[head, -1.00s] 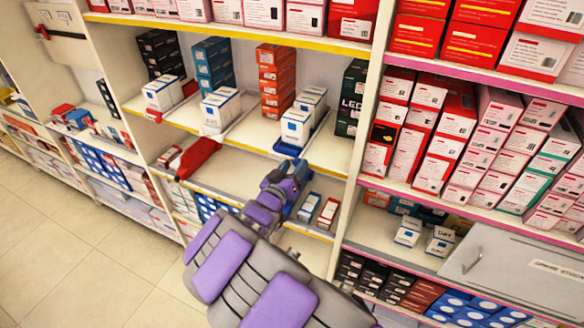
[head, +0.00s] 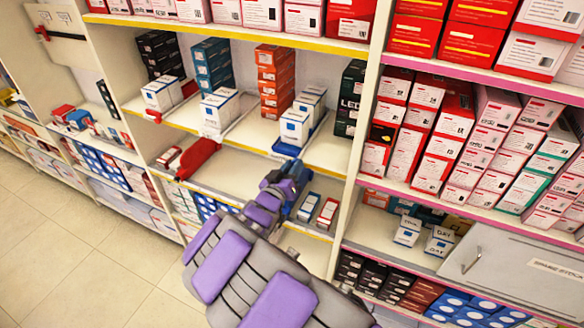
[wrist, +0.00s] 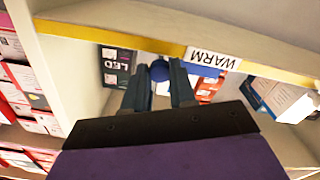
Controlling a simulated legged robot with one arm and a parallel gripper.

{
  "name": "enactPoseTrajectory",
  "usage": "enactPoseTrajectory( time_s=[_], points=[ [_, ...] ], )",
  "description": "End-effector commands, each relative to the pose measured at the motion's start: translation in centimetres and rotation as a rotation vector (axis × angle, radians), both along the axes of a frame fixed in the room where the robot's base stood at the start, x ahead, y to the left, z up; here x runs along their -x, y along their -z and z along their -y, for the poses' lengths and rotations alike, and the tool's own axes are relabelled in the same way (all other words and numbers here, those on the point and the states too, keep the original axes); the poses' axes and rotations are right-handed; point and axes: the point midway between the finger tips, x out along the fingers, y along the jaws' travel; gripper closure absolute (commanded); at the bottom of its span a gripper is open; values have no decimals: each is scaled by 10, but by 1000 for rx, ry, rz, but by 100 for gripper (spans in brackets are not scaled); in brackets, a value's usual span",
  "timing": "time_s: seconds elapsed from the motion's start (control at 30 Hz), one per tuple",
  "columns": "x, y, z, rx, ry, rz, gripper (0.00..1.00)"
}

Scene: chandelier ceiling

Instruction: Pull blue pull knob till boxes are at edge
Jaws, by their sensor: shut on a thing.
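The round blue pull knob (wrist: 159,70) is between the fingers of my gripper (wrist: 160,82) in the wrist view, which is upside down. My gripper (head: 296,172) is shut on the knob, just below the yellow middle shelf edge in the head view. The blue tray front (head: 286,150) also shows as a blue strip in the wrist view (wrist: 205,68). White and blue boxes (head: 296,125) stand in a row on that tray, the front one close to the shelf edge. My gripper hides the knob in the head view.
A second tray of white and blue boxes (head: 217,106) stands to the left. A post (head: 362,115) is on the right. Small boxes (head: 318,210) sit on the shelf below.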

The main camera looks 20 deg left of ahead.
Motion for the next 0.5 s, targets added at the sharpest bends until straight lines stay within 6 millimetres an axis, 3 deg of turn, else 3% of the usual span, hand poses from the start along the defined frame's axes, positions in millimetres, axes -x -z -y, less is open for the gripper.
enactPoseTrajectory(
  time_s=[0.5],
  points=[
    [69,-1,-10,1,-8,-1,100]
  ],
)
